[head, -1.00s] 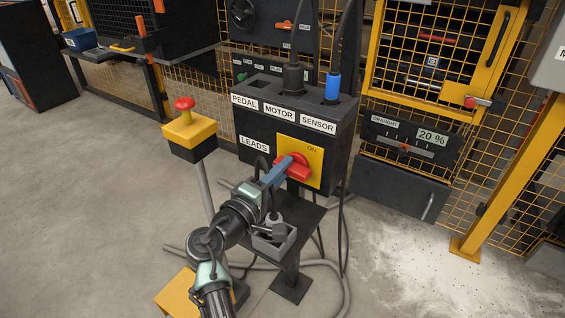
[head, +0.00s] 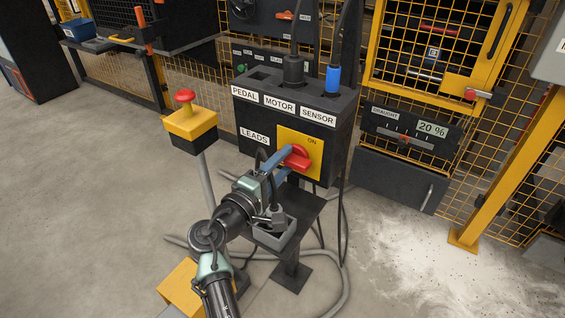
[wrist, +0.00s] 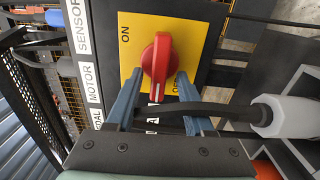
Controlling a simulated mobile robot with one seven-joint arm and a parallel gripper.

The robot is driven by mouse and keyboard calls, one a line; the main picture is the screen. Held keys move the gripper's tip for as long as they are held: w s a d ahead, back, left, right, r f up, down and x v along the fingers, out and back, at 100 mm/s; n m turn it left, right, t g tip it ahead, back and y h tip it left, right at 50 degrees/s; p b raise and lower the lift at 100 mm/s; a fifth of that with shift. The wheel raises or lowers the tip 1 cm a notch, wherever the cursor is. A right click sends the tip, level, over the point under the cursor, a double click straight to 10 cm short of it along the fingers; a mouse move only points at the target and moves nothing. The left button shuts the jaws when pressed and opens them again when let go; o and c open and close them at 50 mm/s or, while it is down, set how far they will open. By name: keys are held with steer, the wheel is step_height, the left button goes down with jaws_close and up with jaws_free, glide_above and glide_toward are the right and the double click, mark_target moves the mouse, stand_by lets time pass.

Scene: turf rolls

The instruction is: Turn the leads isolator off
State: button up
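The leads isolator is a red rotary knob (head: 298,157) on a yellow plate (head: 314,138) on the dark box's front, right of the "LEADS" label (head: 254,136). In the wrist view the knob (wrist: 156,62) stands lengthwise, with its white-marked end toward my gripper. "ON" shows at the plate's upper left; lettering at its lower right is partly hidden by a finger. My gripper (head: 281,163) is at the knob. In the wrist view its two blue fingers (wrist: 160,76) are apart, one on each side of the knob's near end, with narrow gaps apparent.
A dark cable (wrist: 190,108) crosses by the fingers to a pale connector (wrist: 285,117). A grey tray (head: 277,238) sits on the stand below. Plugs (head: 293,68) rise from the box top. A red-button post (head: 188,120) stands left. Open floor lies at left.

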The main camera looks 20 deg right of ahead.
steer(key=shift+r, duration=0.1)
steer(key=p+v, duration=0.3)
steer(key=v, duration=1)
steer(key=shift+w, duration=0.1)
steer(key=w+a+r+m+t+y, duration=0.1)
steer(key=a+r+m+t+y, duration=0.2)
steer(key=r, duration=0.9)
steer(key=w+r+m+t+y, duration=0.2)
steer(key=r+m+t+y, duration=0.15)
steer(key=r, duration=0.95)
steer(key=s+a+r+m+t+y+p, duration=0.15)
steer(key=s+r+t+y, duration=0.3)
steer(key=s+r, duration=0.65)
steer(key=s+a+r+t+y+p, duration=0.1)
steer(key=s+a+r+t+y, duration=0.2)
steer(key=s+r+t, duration=0.75)
steer(key=w+r+g+p, duration=0.2)
steer(key=r+p, duration=1.3)
steer(key=r, duration=0.1)
steer(key=w+r+g+p, duration=0.2)
steer(key=r+g+p, duration=0.1)
steer(key=r+p, duration=1.1)
step_height(320, 180, up, 3)
steer(key=shift+w+p, duration=0.2)
steer(key=shift+p, duration=0.2)
